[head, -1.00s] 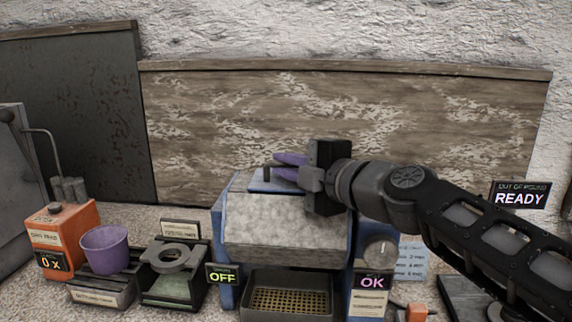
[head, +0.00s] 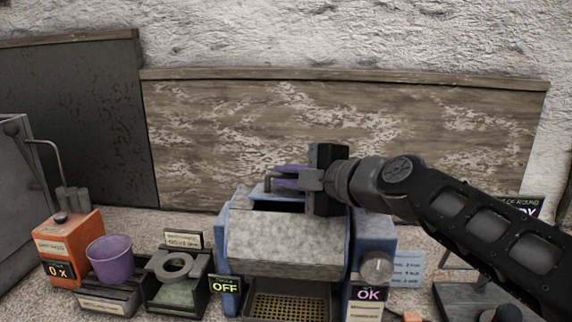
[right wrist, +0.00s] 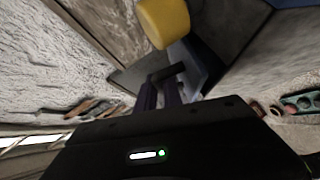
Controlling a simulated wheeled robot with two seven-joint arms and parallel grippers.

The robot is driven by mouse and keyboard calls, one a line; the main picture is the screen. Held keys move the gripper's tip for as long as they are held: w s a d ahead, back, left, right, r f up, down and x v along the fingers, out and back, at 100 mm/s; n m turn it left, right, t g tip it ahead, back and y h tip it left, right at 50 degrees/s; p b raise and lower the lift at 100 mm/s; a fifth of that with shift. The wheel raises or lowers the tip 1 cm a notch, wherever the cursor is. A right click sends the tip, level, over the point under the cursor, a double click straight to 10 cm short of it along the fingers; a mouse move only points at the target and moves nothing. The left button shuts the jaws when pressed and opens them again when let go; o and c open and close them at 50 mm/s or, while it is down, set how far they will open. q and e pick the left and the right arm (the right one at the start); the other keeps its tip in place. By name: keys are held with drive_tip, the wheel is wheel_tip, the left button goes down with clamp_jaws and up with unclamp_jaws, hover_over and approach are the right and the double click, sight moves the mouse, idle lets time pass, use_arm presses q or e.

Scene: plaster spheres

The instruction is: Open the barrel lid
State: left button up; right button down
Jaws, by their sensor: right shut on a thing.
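The barrel (head: 283,240) is a rough pale grey drum in a blue frame, in the middle of the head view. Its blue lid (head: 257,190) is at the top, with a dark gap between it and the drum. My right gripper (head: 274,178), with purple fingers, comes in from the right above the barrel and is shut on the lid's dark handle (head: 267,184). The handle also shows between the fingers in the right wrist view (right wrist: 165,72). The gripper body hides the right part of the lid. My left gripper is not in view.
Left of the barrel stand an orange box (head: 68,246), a purple cup (head: 111,258) and a ring on a stand (head: 174,266). A perforated tray (head: 288,306) is below the drum. A knob (head: 377,267) is at right. A wooden board (head: 340,130) stands behind.

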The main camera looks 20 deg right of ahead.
drive_tip(key=r+g+p, duration=0.1)
drive_tip(key=w+m+p, duration=0.1)
drive_tip(key=p, duration=0.1)
drive_tip(key=shift+d+r+g, duration=0.25)
drive_tip(key=shift+r+g, duration=0.1)
drive_tip(key=shift+g, duration=0.05)
drive_tip(key=shift+w+d+r+m+g+p, duration=0.15)
drive_tip(key=shift+w+m+g+p, duration=0.4)
drive_tip(key=shift+p, duration=0.4)
drive_tip(key=shift+g, duration=0.35)
drive_tip(key=c, duration=1.8)
unclamp_jaws()
drive_tip(key=shift+o, duration=0.2)
drive_tip(key=shift+d, duration=0.1)
